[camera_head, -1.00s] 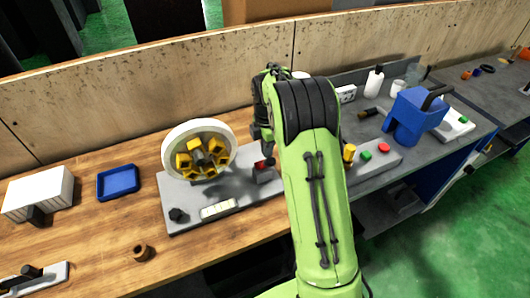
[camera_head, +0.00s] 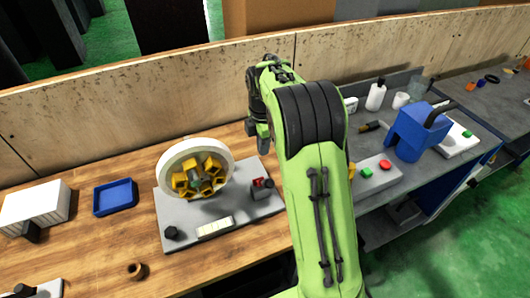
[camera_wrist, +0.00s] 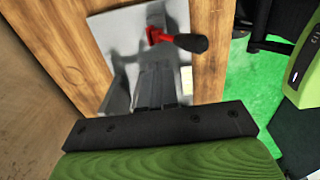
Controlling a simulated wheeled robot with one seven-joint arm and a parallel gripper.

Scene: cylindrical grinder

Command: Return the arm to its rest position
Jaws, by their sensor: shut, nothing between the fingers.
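My green arm with its black ribbed joint fills the middle of the head view. My gripper (camera_head: 262,142) points down from the arm's end, clear above the bench and behind the grey fixture's right end. In the wrist view the dark fingers (camera_wrist: 155,88) are together and empty. They stand in front of the grey plate, with a red lever (camera_wrist: 155,36) with a black knob just beyond them. That lever also shows at the fixture's right end in the head view (camera_head: 262,183).
The grey fixture plate (camera_head: 190,240) carries a white wheel (camera_head: 168,157) with yellow jaws. A blue tray (camera_head: 115,198) and a white ribbed block (camera_head: 36,207) lie left. A blue machine (camera_head: 415,132) and a button box (camera_head: 378,178) stand right. A wooden wall (camera_head: 120,120) runs behind.

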